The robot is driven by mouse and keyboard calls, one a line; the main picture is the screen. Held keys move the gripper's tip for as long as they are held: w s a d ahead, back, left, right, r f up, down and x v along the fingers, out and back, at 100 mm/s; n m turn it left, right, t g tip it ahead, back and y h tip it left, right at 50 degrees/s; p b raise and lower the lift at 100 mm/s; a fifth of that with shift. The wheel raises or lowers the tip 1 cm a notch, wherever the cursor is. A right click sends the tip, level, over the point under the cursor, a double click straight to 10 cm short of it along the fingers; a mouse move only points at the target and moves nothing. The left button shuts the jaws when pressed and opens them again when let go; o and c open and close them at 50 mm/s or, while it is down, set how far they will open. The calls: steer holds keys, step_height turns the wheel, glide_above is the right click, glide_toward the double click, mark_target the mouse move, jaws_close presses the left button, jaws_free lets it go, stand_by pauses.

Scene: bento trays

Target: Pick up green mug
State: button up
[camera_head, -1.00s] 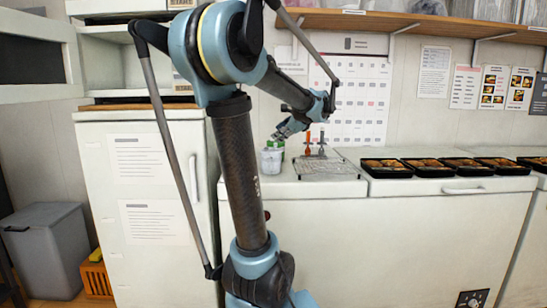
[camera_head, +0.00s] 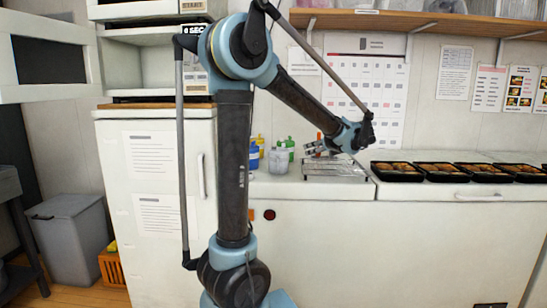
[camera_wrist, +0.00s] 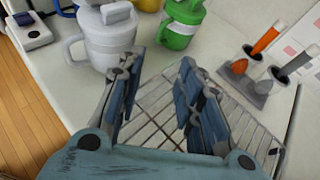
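The green mug (camera_wrist: 182,22) stands on the white counter, beyond my fingers at the top of the wrist view. In the head view the green mug (camera_head: 290,146) shows behind the white-grey mug. My gripper (camera_wrist: 160,88) is open, with two blue-grey fingers apart and nothing between them. It hangs over a wire rack, on the near side of the green mug and apart from it. In the head view my gripper (camera_head: 316,148) is just right of the green mug.
A white-grey lidded mug (camera_wrist: 108,38) stands left of the green one. The wire rack (camera_head: 335,169) lies under my gripper. A utensil holder (camera_wrist: 262,82) with orange and dark handles is at right. Black food trays (camera_head: 397,171) line the counter further right.

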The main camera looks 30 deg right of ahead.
glide_toward(290, 155)
steer(key=w+a+f, duration=0.1)
steer(key=w+a, duration=0.1)
steer(key=w, duration=0.1)
steer(key=w+a+f, duration=0.1)
steer(key=w+a, duration=0.1)
steer(key=shift+f, duration=0.3)
jaws_close()
stand_by(0.4)
